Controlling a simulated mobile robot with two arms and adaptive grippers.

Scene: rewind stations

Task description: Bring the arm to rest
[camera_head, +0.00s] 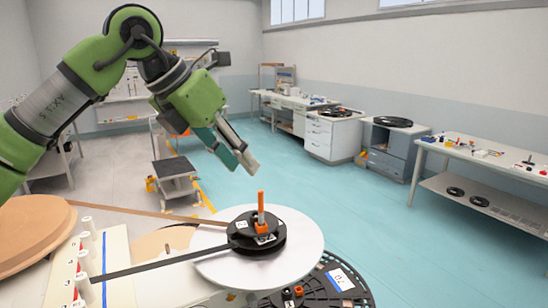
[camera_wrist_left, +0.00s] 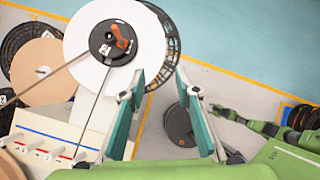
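My left arm (camera_head: 60,100) comes in from the left, raised above the rewind station. Its green gripper (camera_head: 243,167) points down and to the right, above and behind the white disc (camera_head: 295,232). In the left wrist view the gripper (camera_wrist_left: 160,78) shows two teal fingers apart with nothing between them. A green arm with a dark gripper (camera_wrist_left: 222,112), which looks like my right one, shows at the right of the left wrist view. It is too small to tell its finger state.
A black hub (camera_head: 255,238) with an orange handle (camera_head: 261,208) sits on the disc. Brown rolls (camera_head: 30,225) and white rollers (camera_head: 86,262) lie to the left. A black reel (camera_head: 345,280) is below. Benches (camera_head: 480,160) line the right wall; the blue floor (camera_head: 320,195) between is open.

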